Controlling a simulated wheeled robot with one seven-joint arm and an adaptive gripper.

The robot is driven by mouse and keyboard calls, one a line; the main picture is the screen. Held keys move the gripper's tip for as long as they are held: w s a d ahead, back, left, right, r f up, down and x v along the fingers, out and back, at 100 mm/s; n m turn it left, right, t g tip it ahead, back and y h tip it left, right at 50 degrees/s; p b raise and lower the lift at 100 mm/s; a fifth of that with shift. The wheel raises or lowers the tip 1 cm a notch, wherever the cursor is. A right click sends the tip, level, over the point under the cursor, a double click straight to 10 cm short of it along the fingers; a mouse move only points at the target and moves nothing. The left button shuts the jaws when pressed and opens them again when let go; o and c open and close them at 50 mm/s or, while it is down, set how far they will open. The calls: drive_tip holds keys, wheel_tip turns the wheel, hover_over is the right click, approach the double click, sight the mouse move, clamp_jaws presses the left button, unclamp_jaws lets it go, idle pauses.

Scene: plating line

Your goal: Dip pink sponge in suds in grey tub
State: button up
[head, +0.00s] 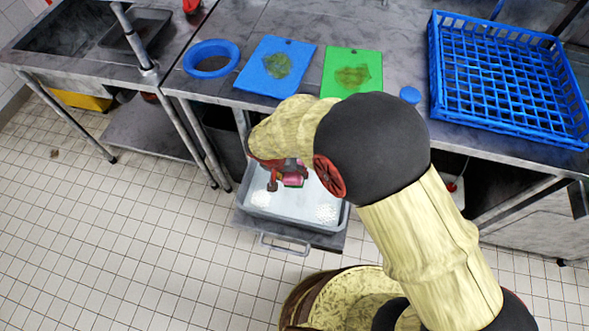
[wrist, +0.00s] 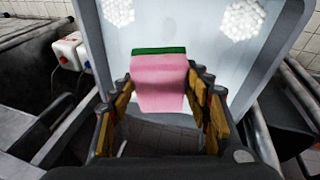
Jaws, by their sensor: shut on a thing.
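The pink sponge (wrist: 158,83) has a dark green layer along one edge. My gripper (wrist: 160,98) is shut on it, with a finger on each side. In the head view the sponge (head: 293,180) shows small below my gripper (head: 285,172), over the grey tub. The grey tub (head: 262,216) sits on a low shelf or drawer with a handle, below the counter. It holds pale liquid with white foam patches, the suds (head: 327,213), near its corners; they also show in the wrist view (wrist: 243,20). I cannot tell whether the sponge touches the liquid.
A sink (head: 70,30) is at the left.

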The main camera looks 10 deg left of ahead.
drive_tip(key=shift+f+b, duration=1.3)
drive_tip(key=shift+f, duration=1.1)
drive_tip(key=shift+f+b, duration=2.9)
drive_tip(key=shift+f, duration=1.55)
drive_tip(key=shift+r+p, duration=3.45)
drive_tip(key=shift+r, duration=2.55)
